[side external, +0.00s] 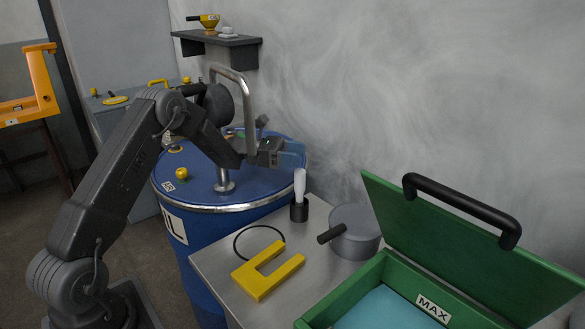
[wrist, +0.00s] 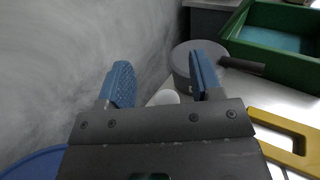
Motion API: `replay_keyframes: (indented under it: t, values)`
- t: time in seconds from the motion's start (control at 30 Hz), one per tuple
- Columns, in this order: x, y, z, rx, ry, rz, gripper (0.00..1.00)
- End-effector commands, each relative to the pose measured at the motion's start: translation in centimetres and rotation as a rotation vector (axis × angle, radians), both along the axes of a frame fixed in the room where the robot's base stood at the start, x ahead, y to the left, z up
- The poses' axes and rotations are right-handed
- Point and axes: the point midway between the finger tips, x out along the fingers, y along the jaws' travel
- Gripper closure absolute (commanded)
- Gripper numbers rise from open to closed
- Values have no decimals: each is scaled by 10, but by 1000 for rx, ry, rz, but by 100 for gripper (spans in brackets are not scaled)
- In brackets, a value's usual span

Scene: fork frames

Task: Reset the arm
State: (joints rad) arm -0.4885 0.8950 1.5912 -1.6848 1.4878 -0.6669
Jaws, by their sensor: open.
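My gripper (side external: 292,153) is held out over the right side of the blue drum (side external: 205,190), near the grey wall. In the wrist view my gripper (wrist: 160,85) has its two blue fingers spread apart, with nothing between them. The white-topped bottle (side external: 299,190) on the bench stands below my gripper. My arm reaches up from the lower left and bends down toward the gripper.
A metal bench (side external: 222,263) holds a yellow fork-shaped piece (side external: 262,280), a grey pot (side external: 355,235) and an open green box (side external: 335,300) with blue contents. A bent metal pipe (side external: 249,105) rises from the drum beside my arm. A shelf (side external: 225,40) hangs on the wall.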

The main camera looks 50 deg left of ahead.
Motion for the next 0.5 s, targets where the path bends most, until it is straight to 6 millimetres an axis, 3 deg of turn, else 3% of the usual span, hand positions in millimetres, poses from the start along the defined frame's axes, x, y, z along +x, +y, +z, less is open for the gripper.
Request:
replay_keyframes:
  t: [0.17, 0.5]
  values:
    - [-8, -23, 2, -195, 159, -13, 41]
    - [-51, -87, 11, -964, 814, -107, 41]
